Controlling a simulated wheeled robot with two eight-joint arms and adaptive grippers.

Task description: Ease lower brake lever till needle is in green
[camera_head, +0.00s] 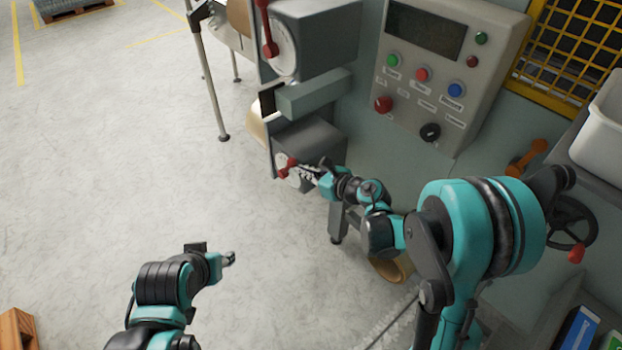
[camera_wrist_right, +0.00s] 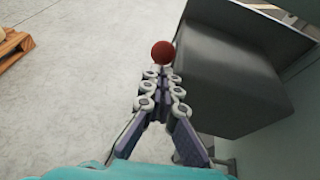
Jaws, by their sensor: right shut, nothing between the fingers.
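The lower brake lever (camera_head: 285,166) is red and sits on a pale round dial (camera_head: 296,178) on the front of the lower grey box (camera_head: 312,142). In the right wrist view its round red knob (camera_wrist_right: 162,52) shows just beyond my fingertips. My right gripper (camera_head: 305,171) is at the lever, shut with nothing between its fingers; it also shows in the right wrist view (camera_wrist_right: 160,80). I cannot tell whether it touches the knob. The needle and any green zone are too small to make out. My left gripper (camera_head: 230,259) is held over the floor, away from the lever; its jaw state is unclear.
An upper grey box with its own red lever (camera_head: 267,30) and dial stands above. A control panel (camera_head: 440,75) with coloured buttons is at the right. A handwheel (camera_head: 568,225) is at the far right. The floor at the left is mostly clear.

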